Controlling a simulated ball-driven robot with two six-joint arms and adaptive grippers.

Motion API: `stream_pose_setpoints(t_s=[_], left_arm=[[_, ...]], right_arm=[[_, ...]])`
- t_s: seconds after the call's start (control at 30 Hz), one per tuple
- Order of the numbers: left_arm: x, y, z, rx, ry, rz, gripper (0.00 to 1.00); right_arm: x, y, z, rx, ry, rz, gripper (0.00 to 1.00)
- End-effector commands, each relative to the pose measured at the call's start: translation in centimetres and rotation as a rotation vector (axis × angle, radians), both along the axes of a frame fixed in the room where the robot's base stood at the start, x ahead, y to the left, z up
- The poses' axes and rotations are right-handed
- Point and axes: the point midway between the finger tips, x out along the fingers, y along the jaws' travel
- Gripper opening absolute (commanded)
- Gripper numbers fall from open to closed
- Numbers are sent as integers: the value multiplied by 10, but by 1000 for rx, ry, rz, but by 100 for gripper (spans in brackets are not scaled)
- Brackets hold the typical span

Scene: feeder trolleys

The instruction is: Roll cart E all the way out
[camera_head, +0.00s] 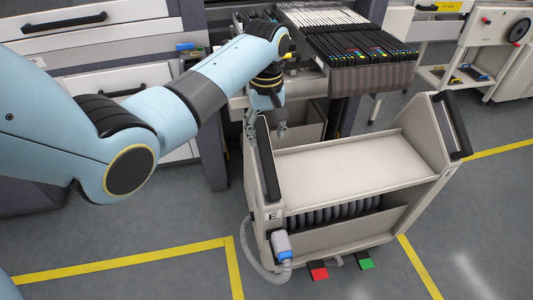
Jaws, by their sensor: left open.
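Cart E (352,166) is a pale beige trolley with a flat top, a black upright handle bar (267,160) on its left end and another handle bar (456,125) on its right end. Small E labels show on its end panels. It stands on the grey floor in front of the machine. My left gripper (267,126) points down at the upper end of the left handle bar, with its fingers apart. I cannot tell whether they touch the bar. My right gripper is out of view.
A grey hose with a blue-and-white connector (283,246) hangs at the cart's front left. A red pedal (318,271) and a green pedal (364,261) sit below. The feeder bank (350,45) is behind. Yellow floor lines (120,262) run nearby; the front floor is clear.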

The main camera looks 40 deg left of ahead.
Motion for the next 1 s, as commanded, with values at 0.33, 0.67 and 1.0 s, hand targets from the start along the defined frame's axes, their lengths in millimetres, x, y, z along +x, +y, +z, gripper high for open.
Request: stream_pose_setpoints(t_s=[0.33, 0.67, 1.0], left_arm=[[0, 0, -65, -1, 1, -2, 54], [0, 0, -77, 0, -1, -2, 54], [0, 0, -77, 0, -1, -3, 24]], right_arm=[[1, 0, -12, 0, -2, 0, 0], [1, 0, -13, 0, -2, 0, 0], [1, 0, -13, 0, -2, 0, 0]])
